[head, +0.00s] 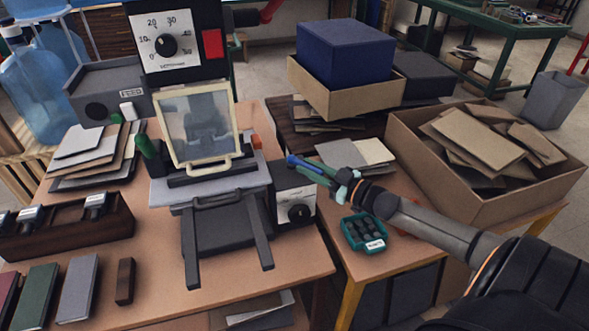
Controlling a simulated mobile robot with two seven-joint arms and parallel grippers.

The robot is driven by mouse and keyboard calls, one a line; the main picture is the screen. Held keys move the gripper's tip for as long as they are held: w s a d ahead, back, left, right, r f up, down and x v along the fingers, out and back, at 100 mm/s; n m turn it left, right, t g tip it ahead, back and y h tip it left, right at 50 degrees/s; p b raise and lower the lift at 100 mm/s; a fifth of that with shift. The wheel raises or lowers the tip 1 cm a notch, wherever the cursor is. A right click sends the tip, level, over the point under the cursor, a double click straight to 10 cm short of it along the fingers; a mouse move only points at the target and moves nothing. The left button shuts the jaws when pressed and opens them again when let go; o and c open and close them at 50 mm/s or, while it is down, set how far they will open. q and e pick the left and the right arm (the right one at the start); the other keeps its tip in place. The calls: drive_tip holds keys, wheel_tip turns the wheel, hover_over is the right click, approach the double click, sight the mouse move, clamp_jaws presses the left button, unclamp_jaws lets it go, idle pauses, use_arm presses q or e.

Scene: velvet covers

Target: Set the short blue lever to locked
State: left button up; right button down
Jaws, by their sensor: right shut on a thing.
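The short blue lever (299,161) shows as a blue tip on the right side of the machine, above the dark control box (293,199). It slants up to the left. My right gripper (328,172) comes in from the right and is shut on the lever, behind its tip. The green fingers cover the rest of the lever and its base. I cannot read any lock marking beside it. The machine has a framed clear guard (203,125) at its front. My left gripper is not in view.
A teal bin (352,238) of small dark parts sits below my right arm. A large carton of boards (448,188) stands to the right. A dark wooden rack (62,236) and several books stand at the left. The machine's handle and legs jut forward.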

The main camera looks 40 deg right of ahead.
drive_tip(key=n+y+b, duration=0.1)
drive_tip(key=d+n+g+y+b, duration=0.1)
drive_tip(key=y+b, duration=0.1)
drive_tip(key=shift+w+d+f, duration=0.1)
drive_tip(key=shift+w+f, duration=0.05)
drive_tip(key=shift+w, duration=0.05)
drive_tip(key=shift+d+n+g+y+b, duration=0.15)
drive_tip(key=shift+n+g+y+b, duration=0.3)
drive_tip(key=shift+y+b, duration=0.35)
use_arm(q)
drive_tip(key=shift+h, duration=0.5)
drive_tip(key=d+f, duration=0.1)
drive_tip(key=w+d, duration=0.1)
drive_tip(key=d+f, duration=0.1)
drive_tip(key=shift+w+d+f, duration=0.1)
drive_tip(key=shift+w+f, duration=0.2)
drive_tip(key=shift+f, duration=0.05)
use_arm(e)
drive_tip(key=shift+w+r, duration=0.1)
drive_tip(key=shift+r, duration=0.1)
drive_tip(key=c, duration=0.8)
unclamp_jaws()
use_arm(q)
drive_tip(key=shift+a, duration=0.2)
use_arm(e)
drive_tip(key=shift+o, duration=0.2)
